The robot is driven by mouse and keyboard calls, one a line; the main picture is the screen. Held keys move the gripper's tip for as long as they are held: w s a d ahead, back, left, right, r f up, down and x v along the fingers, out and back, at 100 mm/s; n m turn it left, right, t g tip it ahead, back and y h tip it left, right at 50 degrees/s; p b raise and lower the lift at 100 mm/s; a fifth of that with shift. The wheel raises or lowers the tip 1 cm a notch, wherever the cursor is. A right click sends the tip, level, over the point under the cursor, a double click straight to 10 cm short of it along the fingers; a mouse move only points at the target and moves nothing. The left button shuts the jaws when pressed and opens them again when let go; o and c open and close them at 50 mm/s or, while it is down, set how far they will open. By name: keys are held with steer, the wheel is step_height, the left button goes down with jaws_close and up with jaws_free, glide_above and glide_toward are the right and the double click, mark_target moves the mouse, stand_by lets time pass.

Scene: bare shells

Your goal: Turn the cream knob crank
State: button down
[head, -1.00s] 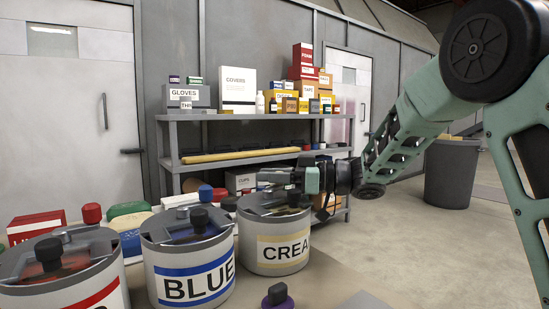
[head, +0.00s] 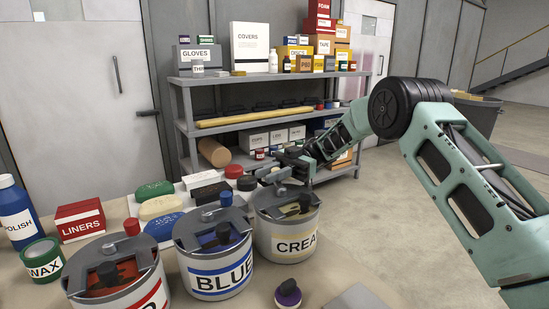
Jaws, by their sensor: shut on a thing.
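The cream can (head: 292,245), lettered "CREA" with its last letter cut off at the curve, stands at the right end of a row of three lidded cans. A grey bar crosses its open top, with cream-coloured contents below. My gripper (head: 283,178) is at the back of this top, low over the rim, and is shut on the cream knob crank. The knob is mostly hidden by the fingers, so its angle cannot be told.
A purple knobbed piece (head: 288,292) lies in front. Shelves (head: 265,100) stand behind. Floor right of the cans is open.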

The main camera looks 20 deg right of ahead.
steer(key=shift+s+a+r+n+g+h+p, duration=0.1)
steer(key=shift+a+n+g+h+p, duration=0.05)
steer(key=shift+n+g+h+p, duration=0.6)
steer(key=shift+s+a+r+n+g+h+p, duration=0.1)
steer(key=shift+s+a+n+g+h+p, duration=0.25)
steer(key=shift+g+p, duration=0.6)
steer(key=shift+w+n+g+h+p, duration=0.1)
steer(key=shift+n+g+h+p, duration=0.5)
steer(key=shift+p, duration=0.45)
steer(key=shift+a+f+n+g+h+p, duration=0.1)
steer(key=shift+n+g+h+p, duration=0.2)
steer(key=shift+n+p, duration=0.15)
steer(key=shift+s+f+p, duration=0.15)
steer(key=shift+p, duration=0.2)
steer(key=c, duration=1.2)
jaws_free()
steer(key=shift+c, duration=0.2)
